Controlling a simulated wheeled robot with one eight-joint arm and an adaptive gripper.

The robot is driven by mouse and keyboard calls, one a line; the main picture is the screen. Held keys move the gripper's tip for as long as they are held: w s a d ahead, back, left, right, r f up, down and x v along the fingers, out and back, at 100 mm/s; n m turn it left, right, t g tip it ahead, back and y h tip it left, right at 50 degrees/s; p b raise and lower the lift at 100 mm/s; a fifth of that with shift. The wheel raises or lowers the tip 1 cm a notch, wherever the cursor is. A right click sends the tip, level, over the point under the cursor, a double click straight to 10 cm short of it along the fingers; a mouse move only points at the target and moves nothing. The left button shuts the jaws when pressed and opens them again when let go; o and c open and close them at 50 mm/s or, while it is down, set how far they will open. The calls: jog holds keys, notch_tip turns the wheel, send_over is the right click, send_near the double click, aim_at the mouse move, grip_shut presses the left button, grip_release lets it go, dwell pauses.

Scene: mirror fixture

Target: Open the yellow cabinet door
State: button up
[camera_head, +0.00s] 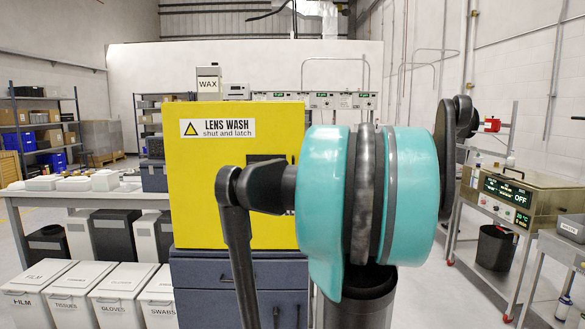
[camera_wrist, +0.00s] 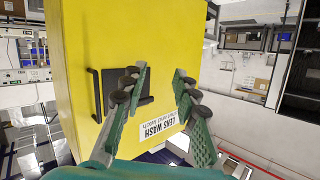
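The yellow cabinet (camera_head: 215,190) stands on a dark blue drawer unit, with its labelled front toward me and no open gap showing. My teal and dark arm hides its right part. In the wrist view the yellow door (camera_wrist: 170,35) fills the middle, with its label upside down. A black bar handle (camera_wrist: 95,98) stands out beside a dark plate on the door. My gripper (camera_wrist: 161,74) is open and empty, its green fingers spread before the door. The left finger overlaps the plate in the picture; the handle bar lies left of both fingers. Contact cannot be told.
The blue drawer unit (camera_head: 240,272) stands under the cabinet. White lidded bins (camera_head: 110,285) and a table (camera_head: 25,193) with white items are at the left. A device on a cart (camera_head: 525,198) is at the right.

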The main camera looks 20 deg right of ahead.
jog(key=w+d+r+t+h, duration=0.1)
jog(key=w+d+r+t, duration=0.25)
jog(key=d+r, duration=0.75)
jog(key=shift+t, duration=0.25)
jog(key=x, duration=1.6)
jog(key=shift+w+a+f, duration=0.15)
jog(key=shift+f, duration=0.2)
jog(key=shift+c, duration=0.5)
grip_shut()
